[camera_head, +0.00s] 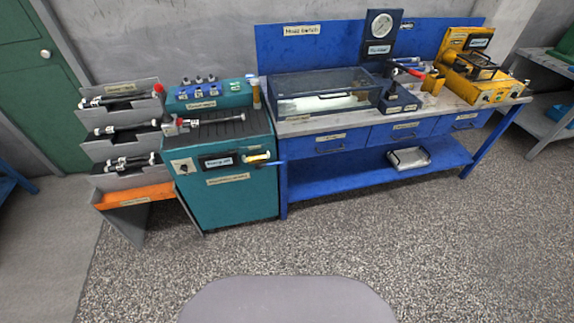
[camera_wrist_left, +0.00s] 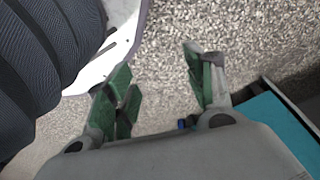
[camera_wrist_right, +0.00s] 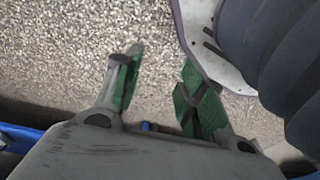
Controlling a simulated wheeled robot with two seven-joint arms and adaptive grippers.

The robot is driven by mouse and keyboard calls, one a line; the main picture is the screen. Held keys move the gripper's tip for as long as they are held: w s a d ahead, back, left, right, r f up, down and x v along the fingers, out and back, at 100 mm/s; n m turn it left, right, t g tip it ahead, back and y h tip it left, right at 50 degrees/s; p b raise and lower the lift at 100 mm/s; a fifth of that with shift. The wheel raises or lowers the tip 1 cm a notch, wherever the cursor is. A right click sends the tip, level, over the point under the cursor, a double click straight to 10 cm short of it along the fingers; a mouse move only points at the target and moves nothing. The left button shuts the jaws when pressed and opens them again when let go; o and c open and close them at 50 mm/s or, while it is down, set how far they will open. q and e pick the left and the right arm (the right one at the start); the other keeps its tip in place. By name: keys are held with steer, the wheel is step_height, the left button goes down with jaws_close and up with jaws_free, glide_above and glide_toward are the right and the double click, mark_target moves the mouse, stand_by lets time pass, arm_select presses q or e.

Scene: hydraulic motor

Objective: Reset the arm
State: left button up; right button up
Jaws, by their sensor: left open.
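My left gripper (camera_wrist_left: 162,85) shows in the left wrist view, with its green-padded fingers spread apart and nothing between them. It hangs over speckled floor, beside my own body. My right gripper (camera_wrist_right: 157,92) shows in the right wrist view, also with its green-padded fingers apart and only floor between them. Neither gripper nor arm shows in the head view. No object is in contact with either gripper.
A teal cabinet (camera_head: 228,190) stands at centre left beside a grey rack (camera_head: 107,130) of cylinders with an orange tray (camera_head: 135,195). A blue workbench (camera_head: 345,180) bears a clear-lidded box (camera_head: 320,92), a gauge stand (camera_head: 381,25) and a yellow machine (camera_head: 480,80). The floor in front is clear.

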arm_select(q)
steer(key=s+a+r+p, duration=0.1)
steer(key=s+a+p, duration=0.1)
steer(key=s+p, duration=0.5)
steer(key=s+a+r+p, duration=0.1)
steer(key=s+a+p, duration=0.2)
steer(key=s+p, duration=0.4)
steer(key=shift+s+a+r+g+y, duration=0.2)
steer(key=shift+s+r+g+y, duration=0.15)
steer(key=shift+s, duration=0.75)
arm_select(e)
steer(key=s+d+r, duration=0.1)
steer(key=s+d, duration=0.1)
steer(key=s, duration=0.6)
steer(key=s+d+r, duration=0.1)
steer(key=s+d, duration=0.2)
steer(key=s, duration=0.5)
steer(key=shift+d+r+g+h, duration=0.15)
steer(key=shift+r+g+h, duration=0.15)
steer(key=shift+r+g, duration=0.1)
steer(key=shift+s+f, duration=0.1)
arm_select(q)
step_height(320, 180, down, 5)
steer(key=b, duration=0.4)
steer(key=shift+r, duration=0.2)
arm_select(e)
step_height(320, 180, down, 4)
steer(key=shift+f, duration=0.25)
